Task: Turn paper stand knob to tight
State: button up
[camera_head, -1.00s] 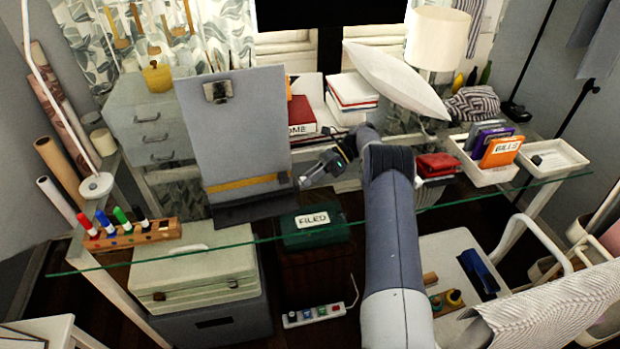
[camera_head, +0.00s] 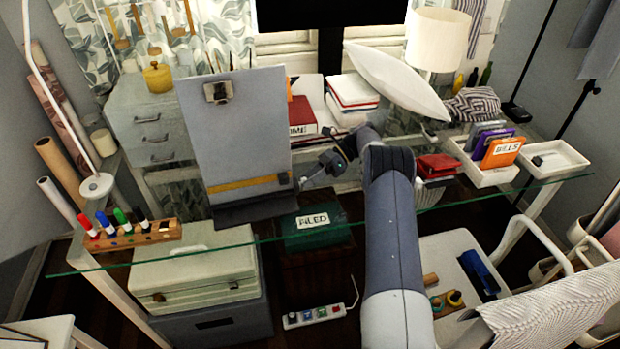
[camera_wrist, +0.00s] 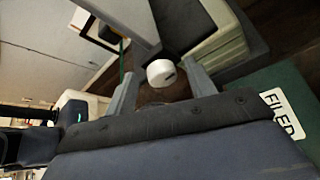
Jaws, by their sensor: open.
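The paper stand (camera_head: 232,125) is a tall grey board with a clip at its top, a yellow strip low down and a dark base. It stands upright on the glass desk. In the wrist view its white round knob (camera_wrist: 161,72), with a small dark mark on its face, sits between the fingertips of my gripper (camera_wrist: 159,68). A gap shows on both sides, so the fingers do not appear to touch it. In the head view my open gripper (camera_head: 308,181) is at the stand's lower right edge. The knob is hard to make out there.
A marker rack (camera_head: 130,236) stands left of the stand on the glass desk (camera_head: 390,216). A green box labelled FILED (camera_head: 314,226) is below the gripper.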

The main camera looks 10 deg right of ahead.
notch_tip(320, 180, up, 10)
jog(key=shift+b, duration=0.35)
jog(key=shift+f, duration=0.15)
notch_tip(320, 180, down, 9)
jog(key=shift+f+p, duration=0.2)
jog(key=shift+p, duration=0.2)
jog(key=shift+f, duration=0.25)
dwell(0.4)
